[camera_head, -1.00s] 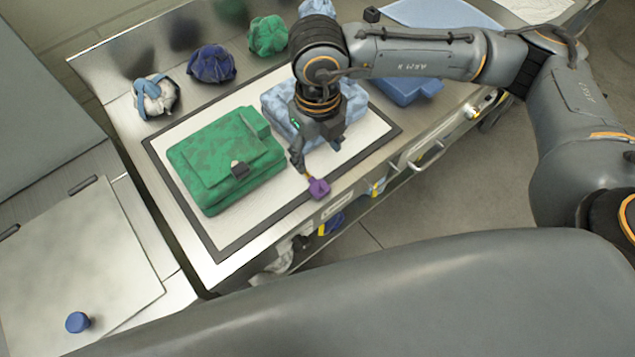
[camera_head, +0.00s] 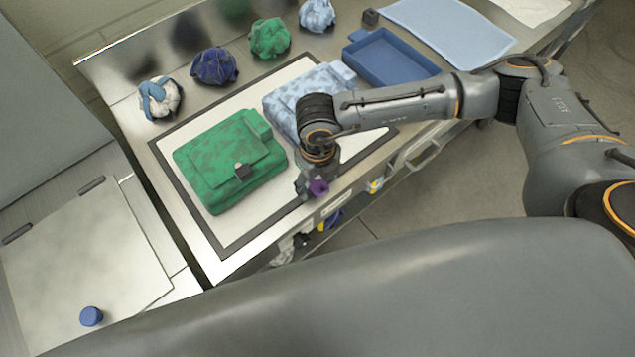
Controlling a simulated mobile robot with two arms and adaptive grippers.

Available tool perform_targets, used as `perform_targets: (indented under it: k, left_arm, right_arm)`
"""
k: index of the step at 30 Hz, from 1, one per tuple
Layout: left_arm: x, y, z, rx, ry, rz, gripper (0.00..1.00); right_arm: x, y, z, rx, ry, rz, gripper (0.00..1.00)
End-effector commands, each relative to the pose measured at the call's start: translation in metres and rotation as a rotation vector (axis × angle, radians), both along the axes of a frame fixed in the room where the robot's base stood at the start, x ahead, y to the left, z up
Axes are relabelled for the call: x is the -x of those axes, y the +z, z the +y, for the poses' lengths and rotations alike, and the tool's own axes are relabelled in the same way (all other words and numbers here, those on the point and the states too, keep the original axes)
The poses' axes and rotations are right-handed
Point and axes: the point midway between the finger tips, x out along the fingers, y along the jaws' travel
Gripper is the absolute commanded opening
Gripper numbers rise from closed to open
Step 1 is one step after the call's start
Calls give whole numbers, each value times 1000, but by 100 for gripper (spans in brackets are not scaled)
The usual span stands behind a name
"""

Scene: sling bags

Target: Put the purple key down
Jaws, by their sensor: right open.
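The purple key (camera_head: 319,187) is small and sits at the front edge of the bench, by the dark border of the white mat. My right gripper (camera_head: 309,190) is directly over and beside it, pointing down. The wrist hides most of the fingers, but the gripper is open. I cannot tell whether the key rests fully on the surface or still touches a finger. My left gripper is not in view.
A green sling bag (camera_head: 230,160) and a light blue bag (camera_head: 292,104) lie on the mat (camera_head: 243,217). Crumpled bags line the back. A blue tray (camera_head: 391,60) stands at the right. A blue knob-like object (camera_head: 91,316) is on the left counter.

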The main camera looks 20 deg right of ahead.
Motion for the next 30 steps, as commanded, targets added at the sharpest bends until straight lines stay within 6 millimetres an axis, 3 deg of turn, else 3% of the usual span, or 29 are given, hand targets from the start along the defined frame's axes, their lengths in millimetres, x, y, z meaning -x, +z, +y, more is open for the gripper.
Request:
perform_targets:
  k: [2, 9, 12, 23, 28, 30]
  left_arm:
    - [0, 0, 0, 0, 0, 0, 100]
    - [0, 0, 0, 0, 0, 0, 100]
    - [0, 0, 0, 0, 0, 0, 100]
    - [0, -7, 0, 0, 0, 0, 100]
    - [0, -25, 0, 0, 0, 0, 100]
    - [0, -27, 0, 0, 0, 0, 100]
  right_arm:
    - [0, 0, 0, 0, 0, 0, 62]
    - [0, 0, 0, 0, 0, 0, 13]
    - [0, 1, 0, 0, 0, 0, 9]
    - [-1, 7, 0, -1, -1, -2, 9]
    - [0, 30, 2, -4, 3, -6, 9]
    - [14, 46, 5, -4, 7, -3, 9]
